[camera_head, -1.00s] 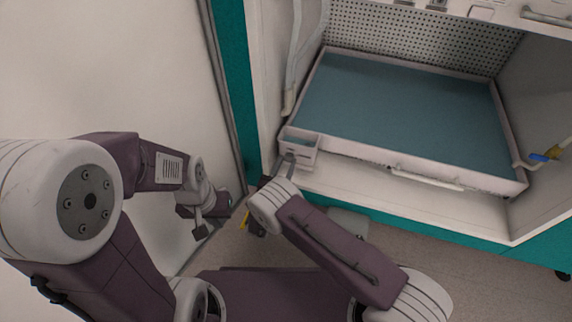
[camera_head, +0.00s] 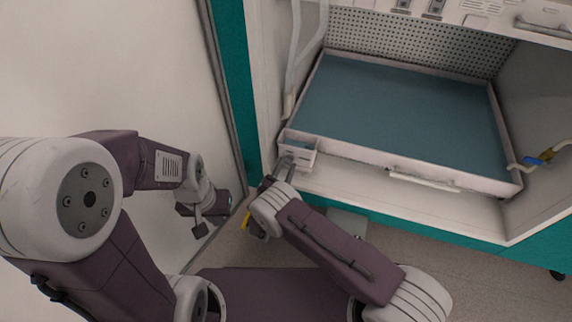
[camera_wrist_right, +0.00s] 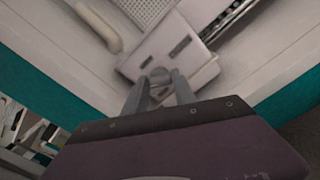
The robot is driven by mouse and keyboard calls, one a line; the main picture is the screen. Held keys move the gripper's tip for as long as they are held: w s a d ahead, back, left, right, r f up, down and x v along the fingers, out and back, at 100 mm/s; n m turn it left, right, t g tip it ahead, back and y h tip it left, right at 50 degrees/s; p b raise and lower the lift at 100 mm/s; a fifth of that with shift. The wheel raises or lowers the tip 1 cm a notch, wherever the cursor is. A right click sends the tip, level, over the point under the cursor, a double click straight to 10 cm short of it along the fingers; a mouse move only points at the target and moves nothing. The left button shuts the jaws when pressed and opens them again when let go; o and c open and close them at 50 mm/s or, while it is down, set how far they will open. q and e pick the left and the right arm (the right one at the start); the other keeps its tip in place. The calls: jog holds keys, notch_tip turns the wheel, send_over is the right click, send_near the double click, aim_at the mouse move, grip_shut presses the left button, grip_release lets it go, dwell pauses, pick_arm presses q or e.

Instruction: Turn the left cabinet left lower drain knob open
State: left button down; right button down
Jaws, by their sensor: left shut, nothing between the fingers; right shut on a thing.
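The cabinet's lower bay holds a wide tray (camera_head: 440,185) with a blue-grey surface. A small white box (camera_head: 305,143) sits at the tray's front left corner; it also shows in the right wrist view (camera_wrist_right: 165,48). My right gripper (camera_head: 288,168) reaches up to this box's front. In the right wrist view, my right gripper (camera_wrist_right: 160,88) is shut on a small rounded grey knob (camera_wrist_right: 159,75) at the box's face. The fingers hide part of the knob, and its turn angle is unclear. My left gripper (camera_head: 199,224) is shut and empty, low beside the white wall, apart from the cabinet.
A white wall (camera_head: 110,70) stands close on the left. A pale hose (camera_head: 296,60) hangs at the cabinet's left side. A pipe with a blue-handled valve (camera_head: 541,158) is at the right inner wall. A white handle (camera_head: 424,182) is on the tray's front. Floor shows below the cabinet.

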jog(key=m+p, duration=0.2)
jog(key=m, duration=0.4)
jog(key=m+p, duration=0.1)
jog(key=m, duration=0.4)
jog(key=shift+f+p, duration=0.15)
jog(key=shift+p, duration=0.15)
jog(key=shift+m, duration=0.4)
jog(key=c, duration=1)
grip_release()
